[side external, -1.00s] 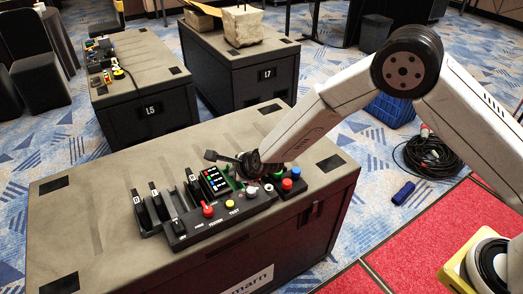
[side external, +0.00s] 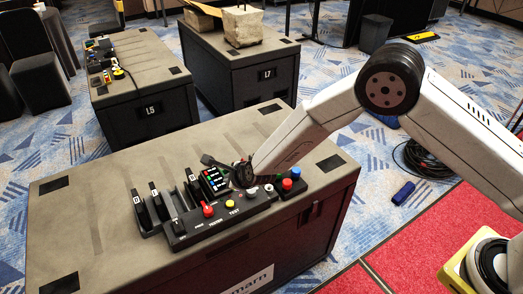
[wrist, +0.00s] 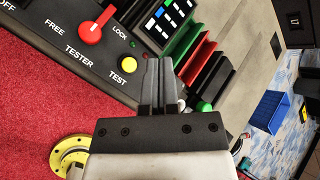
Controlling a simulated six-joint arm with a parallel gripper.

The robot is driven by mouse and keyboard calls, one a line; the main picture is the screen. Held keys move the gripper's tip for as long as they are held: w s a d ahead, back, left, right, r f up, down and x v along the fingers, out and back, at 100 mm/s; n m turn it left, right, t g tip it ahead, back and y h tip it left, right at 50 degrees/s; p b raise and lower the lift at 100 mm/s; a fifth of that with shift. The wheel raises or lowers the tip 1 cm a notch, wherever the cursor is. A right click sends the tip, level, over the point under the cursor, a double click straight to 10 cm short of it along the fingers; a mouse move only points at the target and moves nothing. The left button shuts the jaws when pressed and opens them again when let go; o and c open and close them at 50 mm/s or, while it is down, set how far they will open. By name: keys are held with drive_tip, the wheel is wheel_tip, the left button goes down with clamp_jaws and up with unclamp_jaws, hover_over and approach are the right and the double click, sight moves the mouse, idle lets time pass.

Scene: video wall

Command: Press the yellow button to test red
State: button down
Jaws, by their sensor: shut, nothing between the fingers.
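The yellow button (side external: 230,204) sits on the black control panel (side external: 190,238), by the word TEST and right of the red knob (side external: 208,211). In the wrist view the yellow button (wrist: 129,65) lies just left of my shut, empty fingers (wrist: 158,62), with the red knob (wrist: 90,32) further left. My gripper (side external: 207,161) is behind the yellow button in the side view, apart from it. Red and green slots (wrist: 198,58) lie right of the fingers in the wrist view. What lies directly beneath the fingertips is hidden.
A small box with blue (side external: 287,184) and red (side external: 296,172) buttons stands right of the panel. Black upright pieces (side external: 160,205) stand at its left. The crate top's left part is clear. A blue bin (wrist: 271,111) shows at right in the wrist view.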

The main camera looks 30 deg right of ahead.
sight(232, 204)
drive_tip(key=shift+f, duration=3.85)
drive_tip(key=shift+f, duration=0.85)
idle(0.5)
drive_tip(key=shift+r, duration=0.8)
drive_tip(key=shift+r, duration=0.1)
drive_tip(key=shift+r, duration=2.45)
